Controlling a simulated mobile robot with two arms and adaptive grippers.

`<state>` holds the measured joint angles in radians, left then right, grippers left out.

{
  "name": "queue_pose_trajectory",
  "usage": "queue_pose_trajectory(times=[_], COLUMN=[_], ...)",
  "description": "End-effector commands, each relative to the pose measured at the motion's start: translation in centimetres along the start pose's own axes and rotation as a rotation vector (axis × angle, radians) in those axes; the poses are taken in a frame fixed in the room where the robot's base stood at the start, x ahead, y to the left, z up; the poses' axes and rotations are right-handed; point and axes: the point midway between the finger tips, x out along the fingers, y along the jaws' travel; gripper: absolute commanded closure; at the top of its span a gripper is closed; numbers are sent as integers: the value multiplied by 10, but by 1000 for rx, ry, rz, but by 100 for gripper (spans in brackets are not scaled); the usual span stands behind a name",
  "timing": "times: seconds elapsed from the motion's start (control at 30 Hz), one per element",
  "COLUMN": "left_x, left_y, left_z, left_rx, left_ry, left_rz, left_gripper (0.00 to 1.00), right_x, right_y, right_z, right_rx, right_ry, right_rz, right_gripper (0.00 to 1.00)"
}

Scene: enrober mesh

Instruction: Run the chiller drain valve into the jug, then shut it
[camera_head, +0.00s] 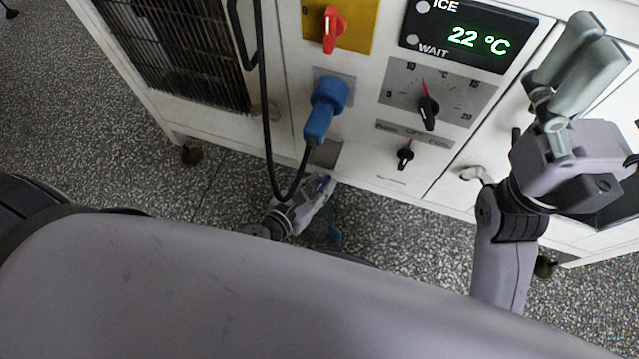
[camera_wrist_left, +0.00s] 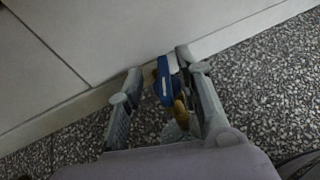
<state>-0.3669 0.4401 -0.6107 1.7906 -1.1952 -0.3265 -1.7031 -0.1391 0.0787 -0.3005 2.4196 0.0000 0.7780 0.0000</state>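The chiller (camera_head: 360,165) is a white cabinet. Its drain valve (camera_wrist_left: 180,106) shows in the left wrist view as a brass body with a blue lever (camera_wrist_left: 166,80), low by the cabinet's bottom edge. My left gripper (camera_wrist_left: 157,68) is open, with one finger on each side of the lever; the right-hand finger is nearer to it. In the head view my left gripper (camera_head: 316,192) is small and low before the cabinet, with a bit of blue at it. My right gripper (camera_head: 588,66) is raised at the right, fingers together and empty. I cannot make out the jug clearly.
The cabinet front carries a red switch (camera_head: 333,30), a blue plug (camera_head: 325,108) with a hanging black cable (camera_head: 268,130), a dial (camera_head: 428,106) and a display (camera_head: 468,36) reading 22 °C.

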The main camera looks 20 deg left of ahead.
Motion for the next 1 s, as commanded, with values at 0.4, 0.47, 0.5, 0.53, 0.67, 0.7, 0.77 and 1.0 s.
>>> queue_pose_trajectory(times=[0.4,0.47,0.5,0.53,0.67,0.7,0.77,1.0], left_x=[-2,-5,-9,-13,-37,-45,-58,-100], left_y=[-1,-2,-2,-2,-2,-2,-1,-1], left_z=[0,-1,-2,-1,-2,-2,-2,-2], left_rx=[-3,-4,-5,-5,-3,-5,-4,-1], left_ry=[1,2,3,2,4,5,5,4], left_rz=[-2,-3,-3,-3,-4,-4,-3,-1], left_gripper=[70,70,70,70,70,70,70,70], right_x=[2,2,2,1,1,1,1,1], right_y=[0,0,0,0,0,0,0,0], right_z=[-2,-1,-1,-1,-1,-1,-1,-1], right_rx=[-2,-2,-2,-2,-1,-1,-1,-1], right_ry=[9,8,7,7,5,5,4,3], right_rz=[-8,-6,-6,-5,-4,-3,-3,-2], right_gripper=[8,8,8,8,8,8,8,8])
